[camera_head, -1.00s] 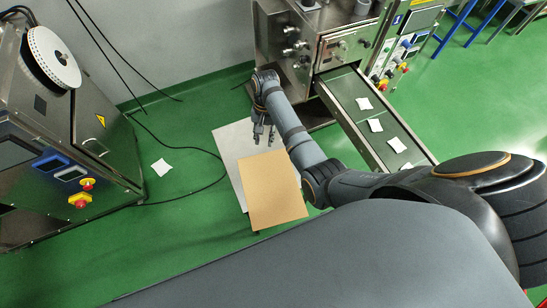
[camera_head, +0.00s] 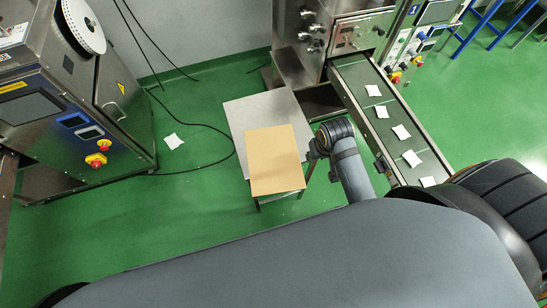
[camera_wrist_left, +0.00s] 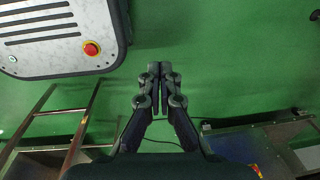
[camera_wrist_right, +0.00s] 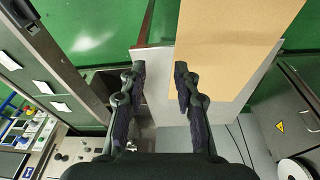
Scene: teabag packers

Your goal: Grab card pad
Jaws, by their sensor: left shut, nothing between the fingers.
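The card pad is a flat tan rectangle (camera_head: 275,160) lying on a small grey metal table (camera_head: 240,110), its lower edge reaching the table's front edge. In the right wrist view the card pad (camera_wrist_right: 232,40) fills the upper right. My right gripper (camera_wrist_right: 158,72) is open, with one finger over the pad's edge side and the other beside the table; I cannot tell if it touches. In the head view my right wrist (camera_head: 325,138) is just right of the pad, its fingers mostly hidden. My left gripper (camera_wrist_left: 161,68) is shut and empty over the green floor.
A conveyor (camera_head: 385,115) with several white teabag packets runs on the right, close to my right arm. A steel machine (camera_head: 75,110) stands at left. Black cables and one white packet (camera_head: 173,141) lie on the floor. A red button (camera_wrist_left: 91,48) shows on a grey panel.

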